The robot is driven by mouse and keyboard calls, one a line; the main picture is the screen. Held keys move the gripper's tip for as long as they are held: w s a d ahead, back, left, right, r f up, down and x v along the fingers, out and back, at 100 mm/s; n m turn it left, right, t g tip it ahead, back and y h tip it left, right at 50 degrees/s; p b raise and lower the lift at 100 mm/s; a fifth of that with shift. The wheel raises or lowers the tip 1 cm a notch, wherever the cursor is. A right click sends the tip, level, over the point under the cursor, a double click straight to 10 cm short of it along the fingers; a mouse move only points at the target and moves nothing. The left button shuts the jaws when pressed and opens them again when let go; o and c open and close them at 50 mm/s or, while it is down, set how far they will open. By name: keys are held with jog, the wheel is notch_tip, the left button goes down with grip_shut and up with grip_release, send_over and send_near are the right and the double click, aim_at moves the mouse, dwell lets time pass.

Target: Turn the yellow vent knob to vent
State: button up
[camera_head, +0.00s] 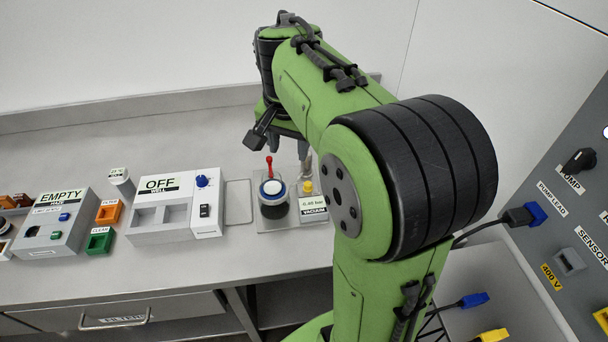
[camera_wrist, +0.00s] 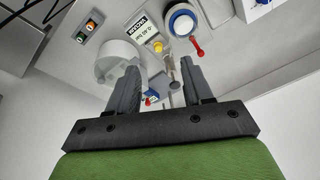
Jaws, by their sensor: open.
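The yellow vent knob (camera_head: 307,187) stands on the plate beside the vacuum display at the bench's right part. In the wrist view the yellow knob (camera_wrist: 157,47) lies just beyond and between my fingertips. My gripper (camera_wrist: 160,65) is open, with nothing between its fingers, and apart from the knob. In the head view my gripper (camera_head: 289,150) hangs above and behind the knob, partly hidden by my arm. The vacuum display (camera_head: 313,204) sits in front of the knob; the wrist view shows it upside down (camera_wrist: 143,29).
A blue-ringed white vessel (camera_head: 272,189) with a red lever (camera_head: 269,167) stands close left of the knob. A white rounded part (camera_wrist: 118,58) is near the left finger. The OFF box (camera_head: 165,212) and coloured bins stand farther left. A grey panel (camera_head: 585,190) is at right.

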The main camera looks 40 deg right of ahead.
aim_at(308, 183)
jog(key=w+d+f+m+g+y, duration=0.1)
jog(key=w+d+f+m+g, duration=0.1)
jog(key=w+d+f+m, duration=0.75)
jog(key=f+b, duration=0.1)
jog(key=f, duration=0.4)
jog(key=s+f+n+b, duration=0.1)
jog(key=f+b, duration=0.1)
jog(key=f, duration=0.3)
jog(key=d+f+n+b, duration=0.1)
jog(key=f, duration=0.3)
jog(key=shift+s+f, duration=0.2)
jog(key=shift+f, duration=0.2)
jog(key=shift+n, duration=0.25)
grip_shut()
